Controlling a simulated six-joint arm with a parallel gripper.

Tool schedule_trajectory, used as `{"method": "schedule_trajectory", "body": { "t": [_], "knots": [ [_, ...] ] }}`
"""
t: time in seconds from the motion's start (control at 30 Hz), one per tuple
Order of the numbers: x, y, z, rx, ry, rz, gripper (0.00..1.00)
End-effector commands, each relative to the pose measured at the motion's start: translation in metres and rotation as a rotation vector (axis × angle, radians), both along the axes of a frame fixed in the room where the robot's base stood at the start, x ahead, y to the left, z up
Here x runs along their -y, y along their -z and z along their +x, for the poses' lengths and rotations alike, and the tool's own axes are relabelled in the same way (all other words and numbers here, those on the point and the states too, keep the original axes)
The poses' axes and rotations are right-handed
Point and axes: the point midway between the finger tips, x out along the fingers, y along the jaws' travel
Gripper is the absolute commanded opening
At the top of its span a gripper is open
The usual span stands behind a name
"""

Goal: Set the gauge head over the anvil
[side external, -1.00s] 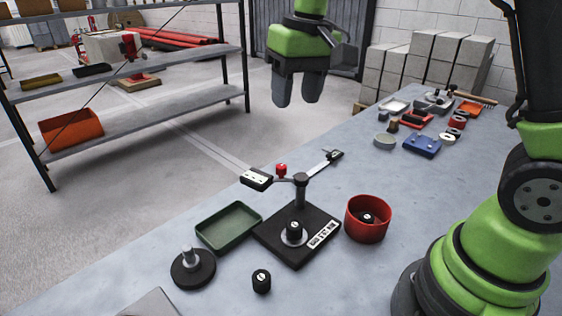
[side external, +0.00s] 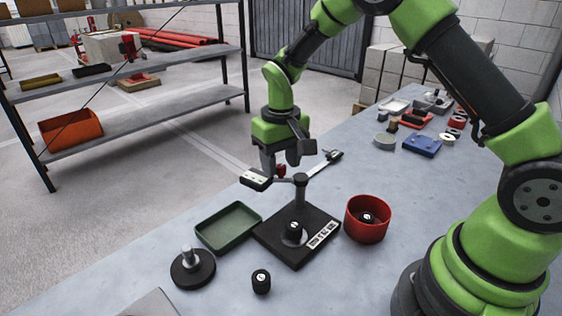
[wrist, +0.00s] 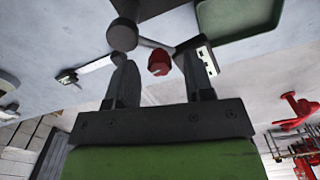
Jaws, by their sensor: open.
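The gauge stand has a black base (side external: 318,251) with a label plate and a post (side external: 301,191) carrying a swing arm. The gauge head (side external: 256,179), a pale box with a dark face, sits at the arm's left end, off to the side of the base. A red knob (wrist: 158,62) stands on the arm.
A green tray (side external: 229,246) and a black disc with a peg (side external: 193,268) lie left of the base. A loose black cylinder (side external: 261,281) stands in front. A red bowl (side external: 388,222) holding a black cylinder is on the right. Several small parts lie farther back.

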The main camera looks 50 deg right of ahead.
Motion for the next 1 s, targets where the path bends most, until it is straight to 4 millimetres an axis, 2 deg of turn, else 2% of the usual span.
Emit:
{"method": "schedule_trajectory", "body": {
  "t": [0.33, 0.53, 0.57, 1.0],
  "knots": [
    [0.0000, 0.0050, -0.0002, 0.000, 0.000, 0.000, 0.48],
    [0.0000, 0.0048, -0.0001, 0.000, 0.000, 0.000, 0.02],
    [0.0000, 0.0048, -0.0001, 0.000, 0.000, 0.000, 0.00],
    [-0.0022, 0.0045, -0.0023, 0.000, -0.067, -0.001, 0.00]
  ]
}}
